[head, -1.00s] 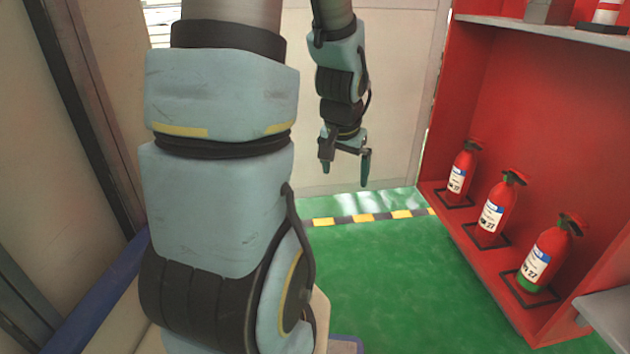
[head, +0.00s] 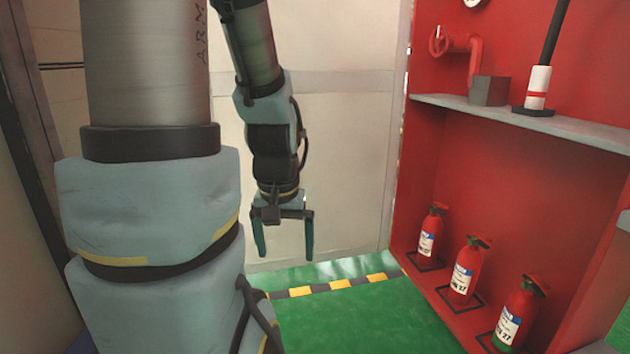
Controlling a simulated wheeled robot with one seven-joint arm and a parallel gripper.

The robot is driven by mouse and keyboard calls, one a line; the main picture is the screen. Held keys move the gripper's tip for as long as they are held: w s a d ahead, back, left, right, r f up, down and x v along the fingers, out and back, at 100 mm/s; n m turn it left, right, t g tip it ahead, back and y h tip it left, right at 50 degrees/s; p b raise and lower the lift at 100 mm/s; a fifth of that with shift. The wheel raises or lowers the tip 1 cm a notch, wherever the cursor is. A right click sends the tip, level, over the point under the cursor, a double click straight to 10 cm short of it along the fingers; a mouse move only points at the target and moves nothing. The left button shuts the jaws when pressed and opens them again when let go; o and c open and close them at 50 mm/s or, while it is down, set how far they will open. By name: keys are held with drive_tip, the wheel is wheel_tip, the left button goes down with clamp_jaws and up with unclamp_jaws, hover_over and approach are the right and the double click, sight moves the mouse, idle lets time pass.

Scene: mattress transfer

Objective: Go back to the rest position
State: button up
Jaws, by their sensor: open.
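My gripper (head: 284,236) hangs pointing down at the end of my arm, left of the red cabinet and in front of the pale wall panel. Its two dark green fingers are spread wide with nothing between them. It is above the green floor and apart from every object. The large grey and blue links of my arm fill the left of the view and hide what lies behind them.
A red cabinet (head: 430,160) stands at the right, with several things on its grey shelf (head: 590,134). Red extinguishers (head: 431,231) stand in black holders below. The green floor (head: 370,320) is clear, with a yellow-black stripe (head: 340,284). A pale wall (head: 345,170) closes the back.

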wheel_tip(320, 180, up, 32)
drive_tip(key=p, duration=2.9)
drive_tip(key=shift+p, duration=0.4)
